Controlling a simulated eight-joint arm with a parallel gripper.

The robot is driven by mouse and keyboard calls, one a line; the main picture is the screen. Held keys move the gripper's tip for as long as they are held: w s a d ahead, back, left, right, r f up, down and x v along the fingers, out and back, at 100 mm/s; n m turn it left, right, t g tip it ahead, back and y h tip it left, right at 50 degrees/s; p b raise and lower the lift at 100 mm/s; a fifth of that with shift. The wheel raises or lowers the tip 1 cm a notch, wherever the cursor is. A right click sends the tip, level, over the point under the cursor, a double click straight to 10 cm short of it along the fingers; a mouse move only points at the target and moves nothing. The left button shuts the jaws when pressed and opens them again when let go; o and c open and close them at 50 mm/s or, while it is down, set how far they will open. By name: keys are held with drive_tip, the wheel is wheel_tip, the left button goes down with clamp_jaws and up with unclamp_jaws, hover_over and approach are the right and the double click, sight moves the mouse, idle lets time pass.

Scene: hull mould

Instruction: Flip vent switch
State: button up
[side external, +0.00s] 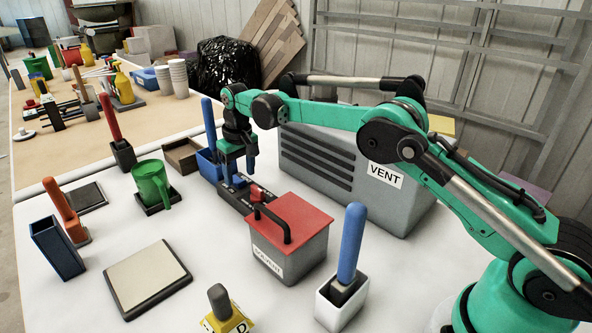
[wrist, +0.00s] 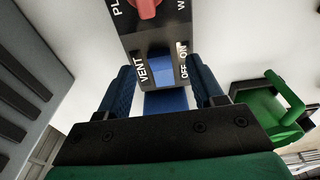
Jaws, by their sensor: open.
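The black switch panel (wrist: 150,40) runs down the middle of the wrist view. At its near end is a blue vent switch (wrist: 163,72), with VENT printed on the left and OFF and ON on the right. I cannot tell which way the switch is set. My gripper (wrist: 161,78) is open and empty, its two dark blue fingers on either side of the switch's end of the panel. In the side view my gripper (side external: 240,168) points down over the panel (side external: 236,198), whose switch is mostly hidden there. I cannot tell whether the fingers touch it.
A grey VENT unit (side external: 350,180) stands behind my gripper. A red-lidded solvent box (side external: 290,245) stands close in front of the panel. A blue bin (side external: 207,165) is just left, and a green mug (side external: 151,183) is farther left. A blue-handled tool (side external: 351,243) stands upright at front right.

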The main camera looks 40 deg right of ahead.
sight(242, 182)
drive_tip(key=shift+s+r, duration=0.15)
drive_tip(key=shift+r, duration=1.1)
drive_tip(key=shift+s+r, duration=0.1)
drive_tip(key=shift+r, duration=1.1)
drive_tip(key=shift+s+r, duration=0.1)
drive_tip(key=shift+r, duration=0.1)
drive_tip(key=s+r+t, duration=0.2)
drive_tip(key=s+r, duration=0.2)
drive_tip(key=r, duration=0.2)
drive_tip(key=s+t, duration=0.1)
drive_tip(key=s, duration=0.5)
drive_tip(key=s+d+f+t, duration=0.1)
drive_tip(key=s, duration=0.5)
drive_tip(key=s+f+t, duration=0.1)
drive_tip(key=s, duration=0.5)
drive_tip(key=shift+s+d+t, duration=0.25)
drive_tip(key=shift+s+t, duration=0.05)
drive_tip(key=shift+s, duration=0.1)
drive_tip(key=shift+s+f, duration=0.4)
